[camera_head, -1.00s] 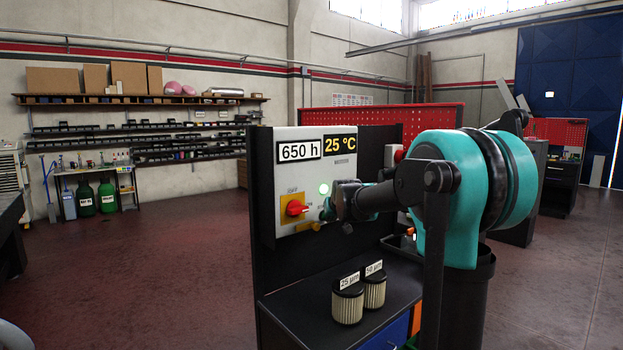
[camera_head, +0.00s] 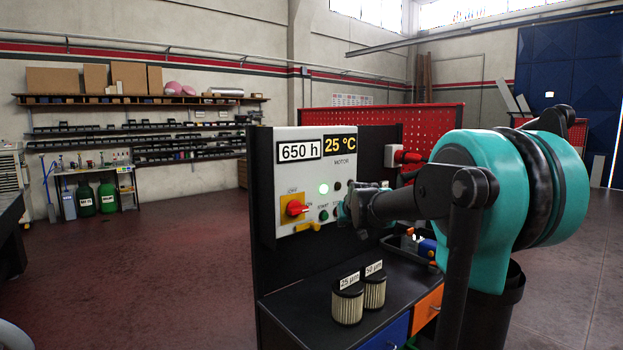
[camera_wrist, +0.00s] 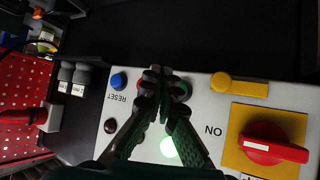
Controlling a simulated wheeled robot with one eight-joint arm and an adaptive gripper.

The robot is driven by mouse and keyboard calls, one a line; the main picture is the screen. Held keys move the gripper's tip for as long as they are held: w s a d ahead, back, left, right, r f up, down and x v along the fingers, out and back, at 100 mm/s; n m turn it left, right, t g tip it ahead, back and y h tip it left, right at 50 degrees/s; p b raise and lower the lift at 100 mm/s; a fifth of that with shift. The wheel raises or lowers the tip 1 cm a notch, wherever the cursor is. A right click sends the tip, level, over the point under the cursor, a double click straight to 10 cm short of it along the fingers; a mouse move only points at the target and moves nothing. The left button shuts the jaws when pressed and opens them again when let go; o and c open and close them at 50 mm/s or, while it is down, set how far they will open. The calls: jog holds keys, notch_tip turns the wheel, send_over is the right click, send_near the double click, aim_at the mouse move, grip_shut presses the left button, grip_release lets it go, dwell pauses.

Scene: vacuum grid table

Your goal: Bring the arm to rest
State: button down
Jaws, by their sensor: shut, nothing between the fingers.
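My gripper (camera_wrist: 161,84) is shut and empty in the wrist view, its two dark fingers meeting at the tips in front of the grey control panel (camera_wrist: 195,115). In the head view, my gripper (camera_head: 350,209) is partly hidden by my own wrist and sits before the lower right of the control panel (camera_head: 287,150). I cannot tell whether the fingertips touch the panel. The fingers partly cover the buttons beside the blue RESET button (camera_wrist: 119,81). A green lamp (camera_head: 323,189) is lit on the panel.
A red switch on a yellow plate (camera_head: 295,208) sits on the panel's left. Two filters, one labelled 25 µm (camera_head: 348,302) and one labelled 50 µm (camera_head: 375,290), stand on the dark bench top (camera_head: 325,328). A red perforated board (camera_head: 440,122) stands behind. The floor at left is clear.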

jog(key=shift+s+f, duration=0.1)
jog(key=s+d+f+g, duration=0.1)
jog(key=s+f+g, duration=0.1)
jog(key=s+f, duration=0.7)
jog(key=s+f+g, duration=0.2)
jog(key=s+f, duration=0.7)
jog(key=s, duration=0.7)
jog(key=s+d+f+m+g+h, duration=0.1)
jog(key=s+f+g, duration=0.1)
jog(key=s+f, duration=0.7)
jog(key=s, duration=0.4)
jog(key=shift+s+d+f+g, duration=0.25)
jog(key=shift+d+f+g, duration=0.05)
